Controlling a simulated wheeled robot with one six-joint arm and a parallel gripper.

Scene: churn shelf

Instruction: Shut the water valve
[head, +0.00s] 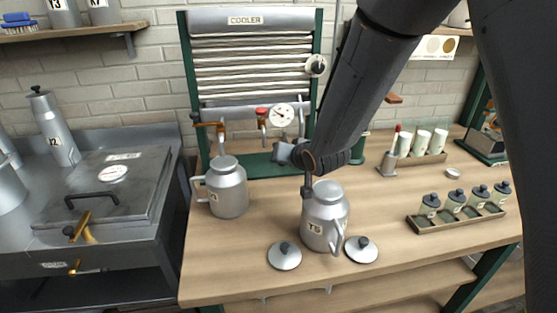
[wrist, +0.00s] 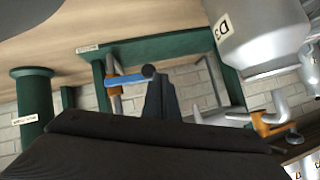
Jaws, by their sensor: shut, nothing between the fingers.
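The water valve shows in the wrist view as a blue lever (wrist: 128,80) on an orange-brown body, on a grey pipe in front of the green frame. The lever lies roughly crosswise to the pipe and ends in a dark knob. My gripper (wrist: 158,80) is shut and empty, its dark fingertips right beside the knob; I cannot tell whether they touch it. In the head view my arm covers the area where the blue lever would be, and the fingers are not clearly seen there.
A can labelled D3 (wrist: 262,35) stands close by in the wrist view. Another brass valve (wrist: 268,125) is near it. In the head view, the T5 jug (head: 325,228) stands beneath my arm, with two loose lids (head: 284,260) in front. The cooler (head: 250,60) rises behind.

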